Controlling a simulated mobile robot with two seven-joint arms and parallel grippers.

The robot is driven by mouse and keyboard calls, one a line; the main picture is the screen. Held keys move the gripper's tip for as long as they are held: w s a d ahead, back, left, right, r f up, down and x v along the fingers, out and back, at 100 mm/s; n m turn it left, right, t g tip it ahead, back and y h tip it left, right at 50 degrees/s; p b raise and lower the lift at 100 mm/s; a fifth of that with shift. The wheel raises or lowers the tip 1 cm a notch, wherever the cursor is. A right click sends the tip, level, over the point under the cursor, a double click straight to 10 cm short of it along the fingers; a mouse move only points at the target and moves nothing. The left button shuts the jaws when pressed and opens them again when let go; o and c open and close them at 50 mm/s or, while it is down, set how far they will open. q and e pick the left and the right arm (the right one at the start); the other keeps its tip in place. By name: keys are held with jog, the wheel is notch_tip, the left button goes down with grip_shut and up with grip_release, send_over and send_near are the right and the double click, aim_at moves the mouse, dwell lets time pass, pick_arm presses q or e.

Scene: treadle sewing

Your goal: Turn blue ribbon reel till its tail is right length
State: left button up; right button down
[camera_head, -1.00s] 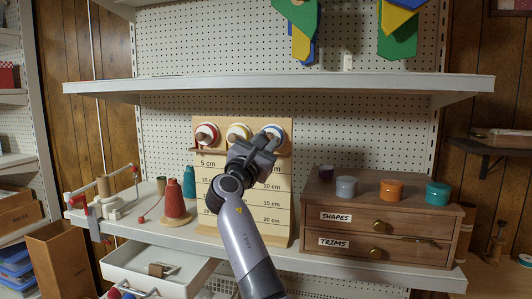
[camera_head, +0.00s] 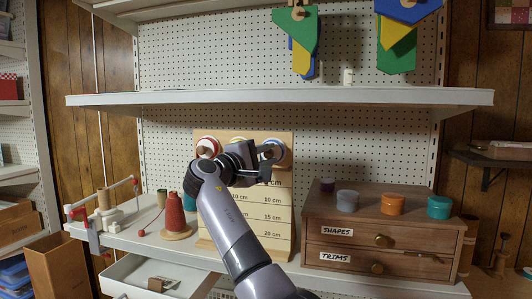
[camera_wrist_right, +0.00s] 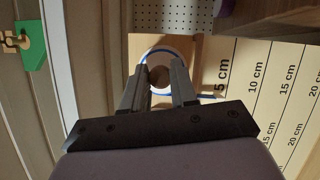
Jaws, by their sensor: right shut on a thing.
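The blue-rimmed ribbon reel (camera_head: 272,148) is the right one of three reels along the top of a wooden measuring board (camera_head: 276,222). My right gripper (camera_head: 268,163) is at its front, reaching in from the left, and is shut on the reel's middle knob. In the right wrist view the blue rim of the reel (camera_wrist_right: 151,55) shows around the two fingers. A short dark blue strip, apparently the ribbon tail (camera_wrist_right: 209,96), lies near the 5 cm mark. The wrist partly hides the board's upper marks in the head view. My left gripper is out of view.
The red reel (camera_head: 207,146) is at the board's left, and the middle reel is mostly hidden by my wrist. A red thread cone (camera_head: 175,213) stands left of the board. A wooden drawer chest (camera_head: 383,230) stands close on the right. A shelf (camera_head: 290,97) runs above.

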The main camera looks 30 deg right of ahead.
jog(key=m+y+p, duration=0.2)
jog(key=m, duration=0.3)
jog(key=shift+r, duration=0.1)
jog(key=m+y+p, duration=0.1)
jog(key=m+y, duration=0.1)
jog(key=m, duration=0.2)
jog(key=m+t+y, duration=0.1)
jog(key=m, duration=0.1)
jog(key=m+y, duration=0.1)
jog(key=m, duration=0.1)
jog(key=shift+s+r+t, duration=0.1)
jog(key=shift+t, duration=0.3)
jog(key=m+t+y, duration=0.1)
jog(key=m, duration=0.1)
jog(key=m+y, duration=0.1)
jog(key=m, duration=0.1)
jog(key=shift+d+t, duration=0.1)
jog(key=shift+t, duration=0.3)
jog(key=c, duration=0.9)
grip_release()
jog(key=shift+s, duration=0.1)
